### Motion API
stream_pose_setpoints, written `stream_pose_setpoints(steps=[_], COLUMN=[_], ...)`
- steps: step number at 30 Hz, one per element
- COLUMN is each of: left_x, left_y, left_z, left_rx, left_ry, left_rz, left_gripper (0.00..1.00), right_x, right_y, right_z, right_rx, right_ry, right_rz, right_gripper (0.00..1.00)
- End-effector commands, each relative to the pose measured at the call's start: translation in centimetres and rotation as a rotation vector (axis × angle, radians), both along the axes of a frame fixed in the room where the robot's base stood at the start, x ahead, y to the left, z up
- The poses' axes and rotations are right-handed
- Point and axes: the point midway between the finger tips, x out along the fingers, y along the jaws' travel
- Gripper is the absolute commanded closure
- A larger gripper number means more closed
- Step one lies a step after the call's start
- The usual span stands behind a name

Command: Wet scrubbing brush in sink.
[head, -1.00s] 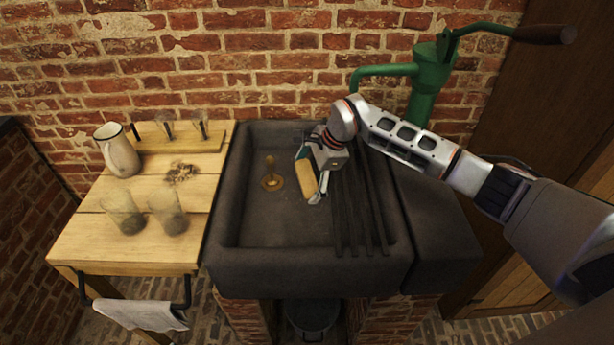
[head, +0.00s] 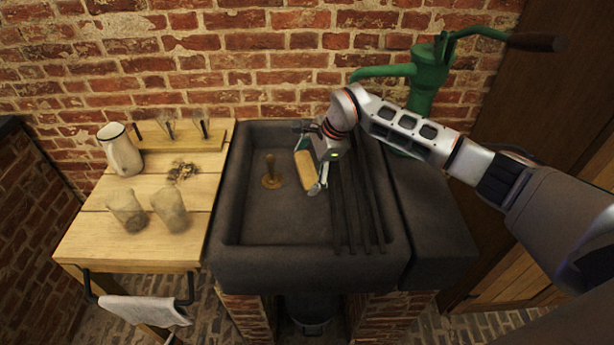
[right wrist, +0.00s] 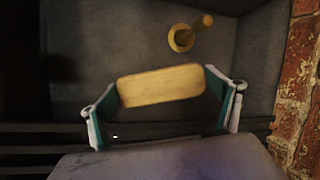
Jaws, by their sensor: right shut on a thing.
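The scrubbing brush (head: 306,172) shows as a light wooden block in my right gripper (head: 311,170), over the right part of the dark stone sink (head: 285,268). In the right wrist view the brush (right wrist: 162,85) lies crosswise between the two fingers of the right gripper (right wrist: 163,98), which is shut on it. Its bristles are hidden. The brush is near the dark bars at the sink's right side; I cannot tell whether it touches anything below. My left gripper is not in view.
A brass standpipe (head: 271,172) stands in the sink's left part. A green hand pump (head: 426,80) is behind at right, its spout above my right arm. Left is a wooden table (head: 125,250) with a white jug (head: 120,152), cloudy jars (head: 127,210) and a hanging towel (head: 145,310).

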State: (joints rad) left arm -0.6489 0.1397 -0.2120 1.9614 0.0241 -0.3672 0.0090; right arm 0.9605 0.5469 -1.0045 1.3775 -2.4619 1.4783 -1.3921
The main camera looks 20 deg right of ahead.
Motion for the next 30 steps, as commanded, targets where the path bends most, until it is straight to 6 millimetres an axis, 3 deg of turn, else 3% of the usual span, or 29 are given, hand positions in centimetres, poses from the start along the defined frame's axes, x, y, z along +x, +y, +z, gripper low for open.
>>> stream_pose_setpoints(steps=[21,30], left_x=[-0.2,-0.1], left_y=[0.0,0.0], left_z=[3.4,3.3], left_rx=[0.001,0.000], left_ry=[0.005,0.002], left_rz=[-0.001,-0.001], left_gripper=[0.60,0.60], right_x=[0.0,0.1], right_y=[0.0,0.0], right_z=[5.4,7.4], right_rx=[-0.001,0.000], right_ry=[-0.001,-0.002], right_rz=[0.000,-0.001], right_gripper=[0.27,0.27])
